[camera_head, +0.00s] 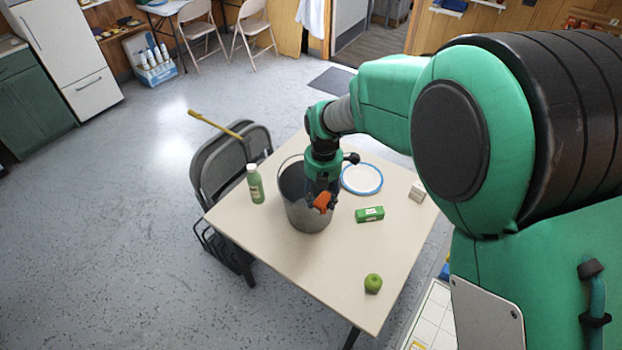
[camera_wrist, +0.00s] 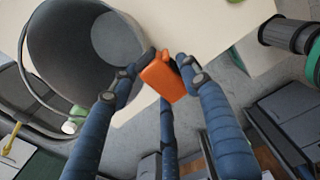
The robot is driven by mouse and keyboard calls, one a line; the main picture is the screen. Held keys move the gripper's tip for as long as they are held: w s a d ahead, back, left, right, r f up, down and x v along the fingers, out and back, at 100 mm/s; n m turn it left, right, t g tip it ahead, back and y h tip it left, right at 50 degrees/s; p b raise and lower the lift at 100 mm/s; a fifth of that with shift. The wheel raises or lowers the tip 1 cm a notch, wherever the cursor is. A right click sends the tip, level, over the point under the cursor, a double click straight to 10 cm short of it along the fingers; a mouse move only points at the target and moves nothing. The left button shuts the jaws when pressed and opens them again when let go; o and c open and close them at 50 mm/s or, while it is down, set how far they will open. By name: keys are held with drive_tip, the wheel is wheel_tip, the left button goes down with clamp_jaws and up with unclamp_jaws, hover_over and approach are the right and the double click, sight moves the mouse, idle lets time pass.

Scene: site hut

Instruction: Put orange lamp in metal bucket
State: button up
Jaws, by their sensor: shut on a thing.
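The orange lamp (camera_head: 322,202) is held between the fingers of my gripper (camera_head: 320,192), in front of the right side of the metal bucket (camera_head: 300,216) in the head view. The bucket stands upright on the table (camera_head: 275,258). I cannot tell how high the lamp is against the rim.
A green bottle (camera_head: 255,184) stands left of the bucket. A blue-rimmed plate (camera_head: 361,179), a green box (camera_head: 369,214) and a small white box (camera_head: 417,192) are to its right. A dark folding chair (camera_head: 218,163) stands at the table's left.

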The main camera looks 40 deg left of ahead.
drive_tip(key=w+a+f+p, duration=0.3)
drive_tip(key=w+a, duration=0.6)
drive_tip(key=a, duration=0.2)
wheel_tip(320, 180, down, 11)
drive_tip(key=shift+s+a+r+m, duration=0.15)
drive_tip(key=shift+r+m, duration=0.05)
drive_tip(key=shift+m, duration=0.1)
drive_tip(key=shift+f+b, duration=0.5)
drive_tip(key=shift+f, duration=2.65)
drive_tip(key=shift+f, duration=0.1)
drive_tip(key=shift+f, duration=1.8)
drive_tip(key=shift+f+b, duration=0.15)
drive_tip(key=shift+b, duration=0.15)
